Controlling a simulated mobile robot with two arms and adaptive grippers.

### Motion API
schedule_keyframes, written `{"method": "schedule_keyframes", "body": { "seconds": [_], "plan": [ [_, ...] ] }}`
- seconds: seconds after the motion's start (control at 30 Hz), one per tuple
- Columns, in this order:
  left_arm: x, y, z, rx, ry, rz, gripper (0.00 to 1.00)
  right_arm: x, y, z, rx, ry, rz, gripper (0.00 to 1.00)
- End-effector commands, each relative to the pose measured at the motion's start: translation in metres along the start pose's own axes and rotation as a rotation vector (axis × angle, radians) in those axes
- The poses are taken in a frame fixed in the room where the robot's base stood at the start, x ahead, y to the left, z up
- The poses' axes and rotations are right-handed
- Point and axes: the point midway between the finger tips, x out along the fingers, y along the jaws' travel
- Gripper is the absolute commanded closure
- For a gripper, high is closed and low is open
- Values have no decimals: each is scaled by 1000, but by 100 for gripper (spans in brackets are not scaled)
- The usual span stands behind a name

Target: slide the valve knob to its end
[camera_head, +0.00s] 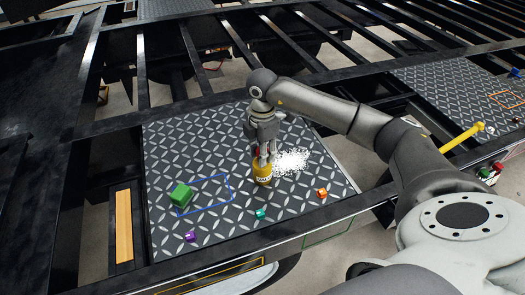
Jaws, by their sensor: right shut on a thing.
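My right gripper (264,158) points down over the diamond-plate panel. It is shut on a small yellow canister (263,175) with a dark label, which stands upright on or just above the panel. The fingers cover the canister's top, where a bit of red shows. I cannot tell for sure which thing is the valve knob. A yellow bar (462,138) with a rounded end sticks up at the right, beyond my right arm. Small red and white parts (490,173) sit on the frame near it. My left gripper is not in view.
White granules (292,161) lie right of the canister on the diamond-plate panel (215,140). A green block (181,194) sits by a blue outline. Small purple (191,236), teal (260,213) and orange (321,193) pieces lie near the front edge. Black trailer beams with open gaps surround the panel.

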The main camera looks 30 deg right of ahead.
Motion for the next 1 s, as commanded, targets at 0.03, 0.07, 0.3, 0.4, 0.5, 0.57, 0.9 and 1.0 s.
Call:
{"method": "schedule_keyframes", "body": {
  "seconds": [0.03, 0.07, 0.3, 0.4, 0.5, 0.57, 0.9, 1.0],
  "plan": [
    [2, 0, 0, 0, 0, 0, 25, 4, 0, 0, -1, 0, -2, 92],
    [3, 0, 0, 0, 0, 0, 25, 5, 0, 0, -1, 0, -2, 92],
    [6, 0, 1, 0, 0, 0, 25, 10, -1, -1, -1, 0, -3, 92],
    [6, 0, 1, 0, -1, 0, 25, 11, -1, -1, -1, 0, -5, 92],
    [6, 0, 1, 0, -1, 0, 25, 12, -2, -1, -2, 0, -7, 92],
    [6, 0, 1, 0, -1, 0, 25, 12, -2, -1, -2, 0, -9, 63],
    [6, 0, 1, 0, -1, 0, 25, 13, -3, -1, -3, 0, -10, 45],
    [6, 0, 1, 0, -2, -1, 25, 12, -2, -1, -2, 0, -8, 45]
  ]
}}
